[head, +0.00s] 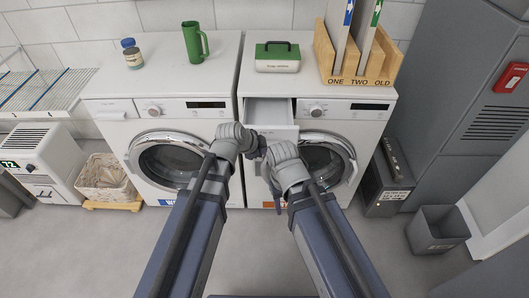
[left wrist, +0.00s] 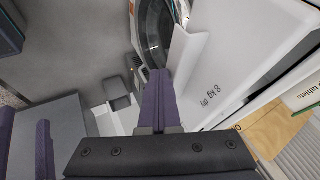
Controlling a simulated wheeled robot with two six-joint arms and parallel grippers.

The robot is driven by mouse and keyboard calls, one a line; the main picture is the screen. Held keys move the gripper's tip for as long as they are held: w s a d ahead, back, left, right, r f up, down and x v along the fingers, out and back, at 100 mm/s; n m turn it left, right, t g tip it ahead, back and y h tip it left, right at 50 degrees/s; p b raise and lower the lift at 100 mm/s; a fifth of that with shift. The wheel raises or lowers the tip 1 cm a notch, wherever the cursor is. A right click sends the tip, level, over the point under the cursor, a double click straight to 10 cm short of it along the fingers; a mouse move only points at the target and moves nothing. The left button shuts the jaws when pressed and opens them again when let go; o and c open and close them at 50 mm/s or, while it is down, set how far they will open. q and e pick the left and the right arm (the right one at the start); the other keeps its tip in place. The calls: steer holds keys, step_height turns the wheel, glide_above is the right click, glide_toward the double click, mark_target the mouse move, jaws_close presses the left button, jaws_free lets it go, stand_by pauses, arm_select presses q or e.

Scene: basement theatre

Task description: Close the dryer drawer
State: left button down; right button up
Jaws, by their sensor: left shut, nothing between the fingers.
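The dryer (head: 343,120) is the right of two white front-loading machines. Its dryer drawer (head: 268,112) stands pulled out at the upper left of its front, with its empty-looking inside showing. In the left wrist view a white panel marked "8 kg dry" (left wrist: 240,60) fills the right side. My left gripper (head: 256,143) is shut and empty, close to the front of the drawer; its purple fingers (left wrist: 159,75) show in the left wrist view, and contact is unclear. My right gripper is mostly hidden behind its wrist, low in front of the dryer.
A tablets box (head: 277,58) and a wooden rack (head: 357,79) stand on the dryer. A green jug (head: 194,42) and a jar (head: 132,54) stand on the washer (head: 185,80). A grey bin (head: 438,229) is at right, a basket (head: 104,178) at left.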

mark_target(269, 121)
arm_select(q)
steer(key=w, duration=1.5)
steer(key=shift+w, duration=0.65)
steer(key=s, duration=0.4)
steer(key=p+v, duration=0.8)
steer(key=v, duration=0.2)
steer(key=shift+s, duration=0.3)
arm_select(e)
step_height(269, 121, up, 8)
steer(key=a, duration=0.1)
steer(key=shift+a, duration=0.25)
steer(key=shift+s, duration=0.1)
